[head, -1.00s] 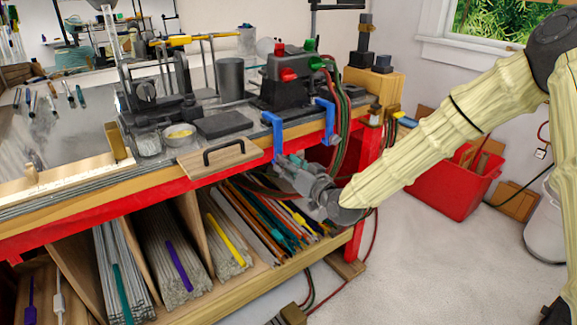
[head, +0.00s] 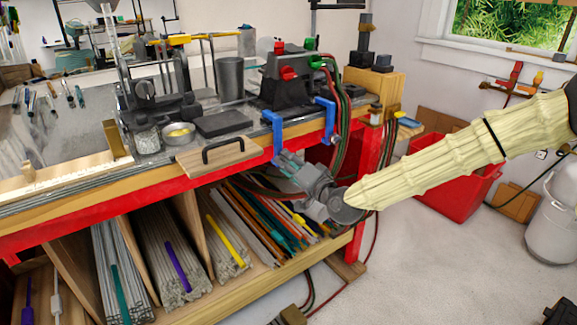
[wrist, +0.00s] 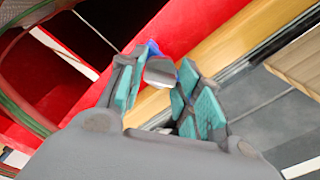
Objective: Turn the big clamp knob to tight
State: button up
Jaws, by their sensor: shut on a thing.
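Two blue clamps sit on the front edge of the bench: the left clamp (head: 272,132) and the right clamp (head: 328,120). My gripper (head: 284,160) reaches up from below to the bottom of the left clamp. In the wrist view, my gripper (wrist: 160,76) has its teal-padded fingers on both sides of a grey metal knob (wrist: 159,72), shut on it. A bit of the blue clamp (wrist: 154,48) shows just beyond the knob. The knob is mostly hidden by the fingers in the head view, and its tightness cannot be told.
The red bench rail (head: 100,227) runs beside my gripper. Shelf bins with glass rods lie below, one with a yellow tag (head: 226,238). A wooden board with a black handle (head: 218,157) lies left of the left clamp. Hoses (head: 345,130) hang at the right.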

jog(key=shift+f, duration=0.1)
dwell(0.4)
jog(key=o, duration=0.9)
jog(key=shift+o, duration=0.2)
jog(key=shift+s+d, duration=0.1)
jog(key=v, duration=1.1)
jog(key=shift+s+d, duration=0.2)
jog(key=shift+s, duration=0.15)
